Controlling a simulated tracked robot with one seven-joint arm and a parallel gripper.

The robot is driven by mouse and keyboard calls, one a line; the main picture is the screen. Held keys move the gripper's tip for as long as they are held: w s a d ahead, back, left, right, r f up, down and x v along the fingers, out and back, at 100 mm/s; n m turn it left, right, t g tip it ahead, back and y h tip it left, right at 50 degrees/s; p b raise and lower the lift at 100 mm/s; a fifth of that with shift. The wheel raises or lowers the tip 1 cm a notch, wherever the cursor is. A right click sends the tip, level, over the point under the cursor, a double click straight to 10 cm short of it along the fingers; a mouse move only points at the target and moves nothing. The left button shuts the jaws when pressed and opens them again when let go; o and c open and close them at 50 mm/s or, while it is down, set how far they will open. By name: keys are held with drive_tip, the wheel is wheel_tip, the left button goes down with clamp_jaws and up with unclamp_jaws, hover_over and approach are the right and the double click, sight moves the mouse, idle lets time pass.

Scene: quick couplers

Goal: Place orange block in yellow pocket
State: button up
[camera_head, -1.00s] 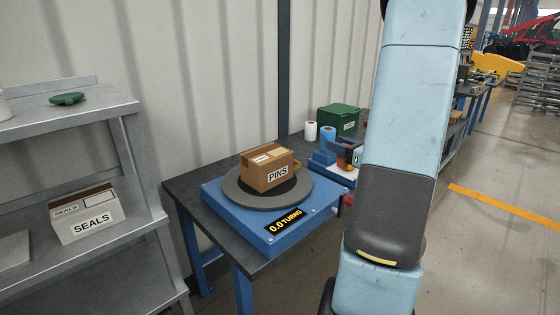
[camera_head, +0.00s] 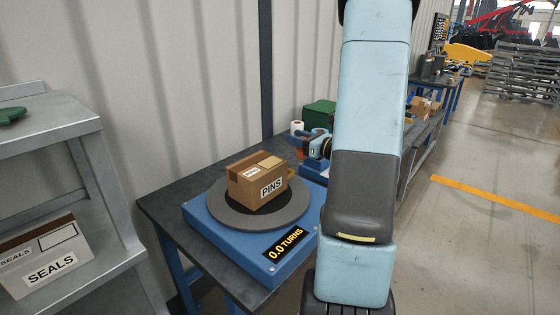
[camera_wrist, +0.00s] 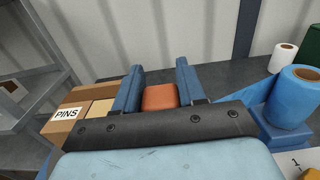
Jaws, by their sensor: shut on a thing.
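In the wrist view, my gripper (camera_wrist: 160,88) has its two blue fingers on either side of the orange block (camera_wrist: 159,97) and is shut on it. The block's lower part is hidden by the dark gripper body. In the head view my light blue arm stands right of centre, and I cannot clearly make out the gripper or block there. I cannot make out a yellow pocket for certain in either view.
A PINS box (camera_head: 257,182) sits on a round grey turntable (camera_head: 225,213) on a blue base reading 0.0 TURNS. It also shows left of my gripper in the wrist view (camera_wrist: 66,113). A blue roll (camera_wrist: 296,98) stands to the right. A SEALS box (camera_head: 50,262) is on the left shelf.

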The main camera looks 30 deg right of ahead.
drive_tip(key=w+f, duration=0.2)
drive_tip(key=w+a+f, duration=0.1)
drive_tip(key=w+f, duration=0.4)
drive_tip(key=shift+w+a+f, duration=0.25)
drive_tip(key=shift+w+a, duration=0.05)
drive_tip(key=shift+w, duration=0.1)
drive_tip(key=shift+f, duration=1.55)
drive_tip(key=o, duration=1)
drive_tip(key=shift+o, duration=0.2)
